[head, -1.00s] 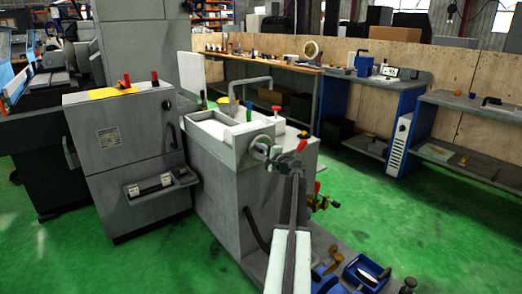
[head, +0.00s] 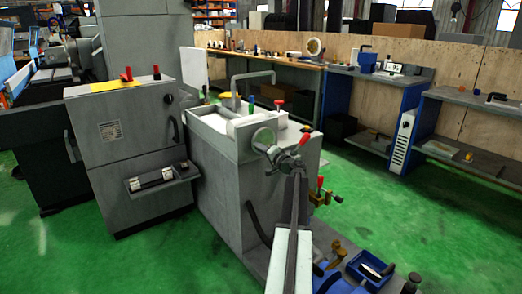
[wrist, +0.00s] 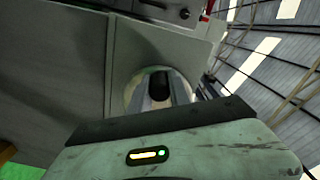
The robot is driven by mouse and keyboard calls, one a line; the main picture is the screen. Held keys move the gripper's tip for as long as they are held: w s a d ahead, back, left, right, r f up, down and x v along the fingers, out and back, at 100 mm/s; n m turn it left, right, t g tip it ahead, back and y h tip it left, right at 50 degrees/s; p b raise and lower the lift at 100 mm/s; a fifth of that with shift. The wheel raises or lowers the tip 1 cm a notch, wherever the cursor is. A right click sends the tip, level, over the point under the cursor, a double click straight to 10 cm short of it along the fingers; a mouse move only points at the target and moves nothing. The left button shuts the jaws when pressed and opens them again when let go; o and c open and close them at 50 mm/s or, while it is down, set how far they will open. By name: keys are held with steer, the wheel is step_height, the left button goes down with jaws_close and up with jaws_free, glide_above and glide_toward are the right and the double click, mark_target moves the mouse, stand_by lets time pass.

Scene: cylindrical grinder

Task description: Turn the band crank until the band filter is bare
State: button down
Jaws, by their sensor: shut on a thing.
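The band crank shows as a round grey disc (head: 264,138) on the upper front corner of the grey tank cabinet. Its dark knob (wrist: 160,86) stands between my fingers in the wrist view, with the pale disc behind it. My gripper (head: 274,154) is shut on this knob, just below and right of the disc centre in the head view. The band filter is in the open trough (head: 208,118) on top of the cabinet. A pale surface shows inside, but I cannot tell how much of it is covered.
Brass valves (head: 326,198) are on the cabinet's right side. A blue bin (head: 370,268) with tools stands low at the front right. A grey control cabinet (head: 125,150) stands left. Green floor is free at right.

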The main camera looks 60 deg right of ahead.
stand_by(0.4)
steer(key=c, duration=1.2)
jaws_free()
steer(key=shift+c, duration=0.2)
steer(key=shift+s, duration=0.1)
steer(key=v, duration=0.7)
steer(key=shift+s, duration=0.3)
steer(key=shift+a, duration=0.15)
